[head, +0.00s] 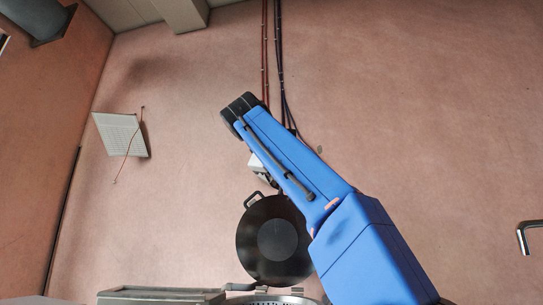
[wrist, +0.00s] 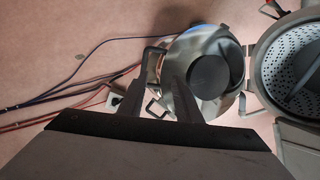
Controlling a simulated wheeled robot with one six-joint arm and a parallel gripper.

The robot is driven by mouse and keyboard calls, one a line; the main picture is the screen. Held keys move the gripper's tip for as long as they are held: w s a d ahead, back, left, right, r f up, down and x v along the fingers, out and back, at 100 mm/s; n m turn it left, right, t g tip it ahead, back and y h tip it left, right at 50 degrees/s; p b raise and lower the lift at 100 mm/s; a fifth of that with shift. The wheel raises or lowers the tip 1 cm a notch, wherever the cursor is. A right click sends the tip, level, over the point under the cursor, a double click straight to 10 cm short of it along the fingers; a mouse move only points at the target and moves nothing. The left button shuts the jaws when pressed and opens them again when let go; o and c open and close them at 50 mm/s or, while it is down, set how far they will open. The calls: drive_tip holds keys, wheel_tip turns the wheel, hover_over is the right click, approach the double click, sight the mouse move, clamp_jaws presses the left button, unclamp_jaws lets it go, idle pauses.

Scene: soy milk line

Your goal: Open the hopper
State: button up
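The hopper (wrist: 262,82) shows in the wrist view at the right, with a perforated basket inside its round rim. In the head view only a strip of its perforated rim (head: 270,299) shows at the bottom edge. Its round lid (head: 255,255) is raised and stands upright against the pink wall, hinged at its lower edge. The lid (wrist: 232,45) is also in the wrist view, with a dark disc at its centre. A loop handle (head: 254,197) is on the lid's upper edge. My gripper (wrist: 156,73) is open, its fingers apart near the lid's handle side; contact cannot be told.
A metal ledge (head: 160,296) lies at the lower left. A white panel (head: 120,134) hangs on the wall. Red and dark cables (head: 265,50) run down the wall. A metal pipe (head: 523,238) juts in at the right.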

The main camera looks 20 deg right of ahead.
drive_tip(key=v, duration=1)
drive_tip(key=shift+d, duration=0.1)
drive_tip(key=shift+c, duration=0.7)
